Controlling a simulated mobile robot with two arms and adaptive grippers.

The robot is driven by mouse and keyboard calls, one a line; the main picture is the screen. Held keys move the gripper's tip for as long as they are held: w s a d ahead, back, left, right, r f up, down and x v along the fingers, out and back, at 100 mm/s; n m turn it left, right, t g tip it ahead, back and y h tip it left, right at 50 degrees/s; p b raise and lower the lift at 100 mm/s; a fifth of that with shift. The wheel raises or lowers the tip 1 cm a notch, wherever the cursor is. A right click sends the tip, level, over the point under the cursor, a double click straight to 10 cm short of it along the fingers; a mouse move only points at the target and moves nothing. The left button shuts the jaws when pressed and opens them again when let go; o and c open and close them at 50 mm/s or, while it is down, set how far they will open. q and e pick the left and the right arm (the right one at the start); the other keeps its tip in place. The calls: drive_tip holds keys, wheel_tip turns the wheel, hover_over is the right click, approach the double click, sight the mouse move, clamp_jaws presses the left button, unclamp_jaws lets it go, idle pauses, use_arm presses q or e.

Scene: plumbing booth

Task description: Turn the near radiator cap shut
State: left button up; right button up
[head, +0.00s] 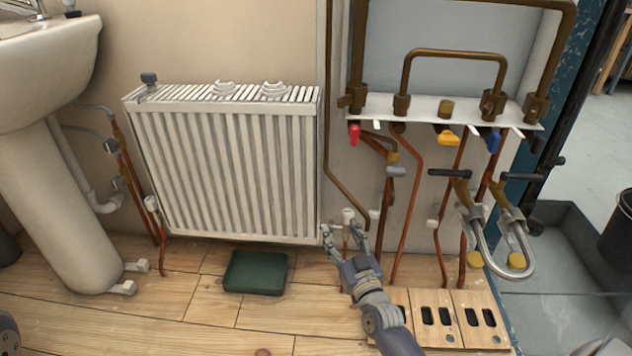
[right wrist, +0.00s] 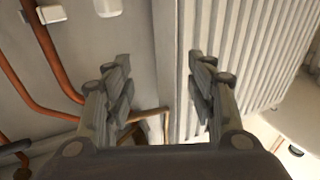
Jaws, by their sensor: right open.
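The white ribbed radiator (head: 230,175) hangs on the wall. A small white cap (head: 348,214) is on the valve by its lower right corner. Another white cap (head: 151,203) is at its lower left corner. My right gripper (head: 343,233) is open at the lower right corner, its fingers apart just in front of and below the right cap. I cannot tell whether they touch it. In the right wrist view, the open fingers (right wrist: 160,85) have nothing between them that I can see gripped; the radiator (right wrist: 245,50) is behind. My left gripper is not in view.
A green tray (head: 255,272) lies on the wooden floor (head: 190,315) below the radiator. Copper pipes (head: 405,210) and a valve shelf (head: 460,115) stand to the right. A wooden board with dark slots (head: 420,300) lies near my right arm. A washbasin pedestal (head: 70,215) is at left.

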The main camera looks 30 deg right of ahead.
drive_tip(key=s+a+r+t+y+p, duration=0.1)
drive_tip(key=s+a+r+t, duration=0.1)
drive_tip(key=r, duration=0.5)
drive_tip(key=s+a+r+n+t+p, duration=0.1)
drive_tip(key=s+a+r+t+p, duration=0.1)
drive_tip(key=a+r, duration=0.3)
drive_tip(key=s+a+r+t+y+p, duration=0.1)
drive_tip(key=s+a+r+t, duration=0.1)
drive_tip(key=r, duration=0.9)
drive_tip(key=shift+s+a+y+p, duration=0.3)
drive_tip(key=shift+s+a+p, duration=0.15)
drive_tip(key=shift+a, duration=0.35)
